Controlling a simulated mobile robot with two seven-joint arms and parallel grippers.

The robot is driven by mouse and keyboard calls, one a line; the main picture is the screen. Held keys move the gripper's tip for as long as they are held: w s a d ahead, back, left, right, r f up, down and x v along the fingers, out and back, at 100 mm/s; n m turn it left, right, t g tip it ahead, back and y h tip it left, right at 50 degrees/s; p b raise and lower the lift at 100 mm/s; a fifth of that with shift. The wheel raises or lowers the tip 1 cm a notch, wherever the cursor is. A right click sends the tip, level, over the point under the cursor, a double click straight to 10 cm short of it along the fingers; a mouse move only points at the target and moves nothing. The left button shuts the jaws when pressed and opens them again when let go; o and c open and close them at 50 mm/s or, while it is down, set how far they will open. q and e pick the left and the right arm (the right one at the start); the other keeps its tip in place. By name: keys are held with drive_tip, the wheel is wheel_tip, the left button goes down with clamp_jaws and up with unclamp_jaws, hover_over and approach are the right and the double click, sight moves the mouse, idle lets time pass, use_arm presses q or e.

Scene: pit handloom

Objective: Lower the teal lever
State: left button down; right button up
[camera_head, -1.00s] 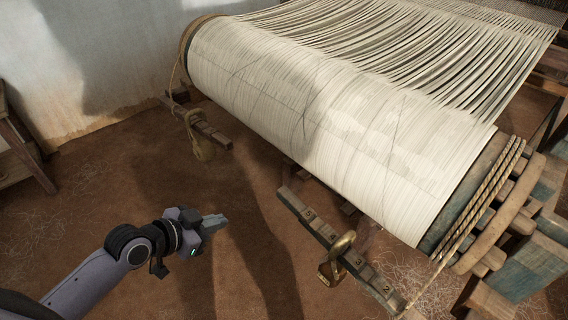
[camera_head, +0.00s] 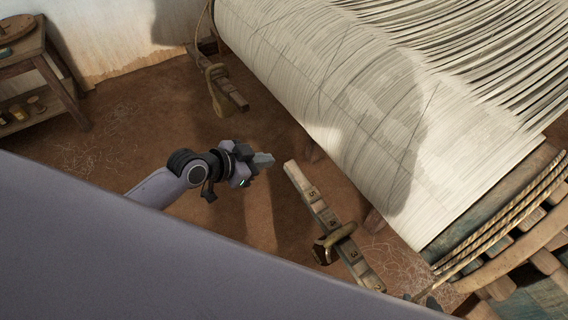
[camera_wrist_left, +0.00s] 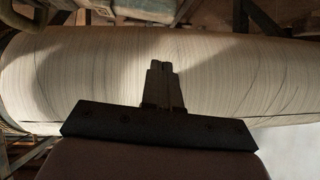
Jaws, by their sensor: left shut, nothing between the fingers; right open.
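My left gripper (camera_head: 263,161) is shut and empty, over the brown floor left of the numbered wooden bar (camera_head: 320,213). In the left wrist view its closed fingers (camera_wrist_left: 166,70) show dark against the cream warp roll (camera_wrist_left: 80,75). A brass weight (camera_head: 334,243) hangs on the numbered bar. I cannot make out a teal lever clearly. Worn teal paint shows on loom timber (camera_head: 545,292) at the lower right. My right gripper is not in view.
The warp roll (camera_head: 330,90) with a roped wooden wheel (camera_head: 535,235) fills the right. A second bar with a weight (camera_head: 218,92) lies near the wall. A small table (camera_head: 35,60) stands at the left. A grey part of my own body hides the lower left.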

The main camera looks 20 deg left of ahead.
use_arm(q)
drive_tip(key=w+d+f+b, duration=0.1)
drive_tip(key=w+d+f, duration=0.2)
drive_tip(key=w+f, duration=0.2)
drive_tip(key=shift+w+f, duration=0.25)
drive_tip(key=shift+f, duration=1)
